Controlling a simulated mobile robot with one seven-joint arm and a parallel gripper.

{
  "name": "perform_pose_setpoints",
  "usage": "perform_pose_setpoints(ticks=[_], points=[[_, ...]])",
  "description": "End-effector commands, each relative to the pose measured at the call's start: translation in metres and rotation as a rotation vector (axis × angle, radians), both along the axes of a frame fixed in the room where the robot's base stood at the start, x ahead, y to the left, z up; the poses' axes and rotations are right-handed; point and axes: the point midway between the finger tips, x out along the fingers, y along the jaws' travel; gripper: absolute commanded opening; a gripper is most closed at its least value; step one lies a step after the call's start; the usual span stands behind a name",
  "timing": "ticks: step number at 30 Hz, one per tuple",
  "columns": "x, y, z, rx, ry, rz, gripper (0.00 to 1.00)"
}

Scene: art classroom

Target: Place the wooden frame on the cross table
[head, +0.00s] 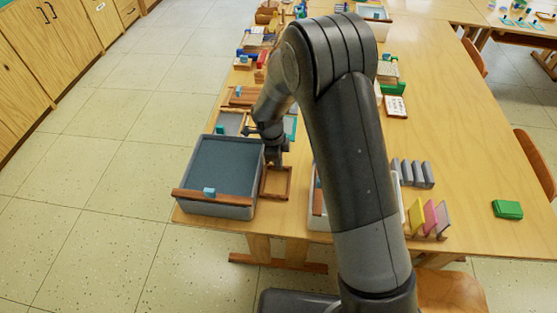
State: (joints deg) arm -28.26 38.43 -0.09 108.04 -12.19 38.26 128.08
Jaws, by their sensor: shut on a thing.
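The small wooden frame (289,184) is a brown rectangle with an open middle. It appears low over or on the light wooden table (455,135), near its front edge, just right of a grey bin. My gripper (274,162) points down at the frame's far side and is shut on it. The fingertips are small and partly hidden by the wrist. I cannot tell whether the frame touches the table. Which table is the cross table is not clear from the view.
The grey bin (244,210) with a wooden bar across its front stands close left. Another tray is partly hidden behind my arm. Grey blocks (412,173), coloured panels (430,217) and a green block (507,209) sit right. Free tabletop lies at the right; clutter fills the back left.

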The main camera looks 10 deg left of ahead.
Motion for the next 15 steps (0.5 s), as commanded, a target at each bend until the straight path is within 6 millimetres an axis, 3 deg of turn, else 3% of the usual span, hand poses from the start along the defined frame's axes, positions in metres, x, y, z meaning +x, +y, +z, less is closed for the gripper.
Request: perform_pose_setpoints(ticks=[2, 3, 10, 15], points=[[-0.0002, 0.0002, -0.0027, 0.0, 0.001, 0.0, 0.0], [0.0, 0.0001, -0.002, 0.0, 0.0, 0.0, 0.12], [0.0, 0.0, -0.0019, 0.0, 0.0, 0.0, 0.3], [0.0, 0.0, -0.0019, 0.0, 0.0, 0.0, 0.3]])
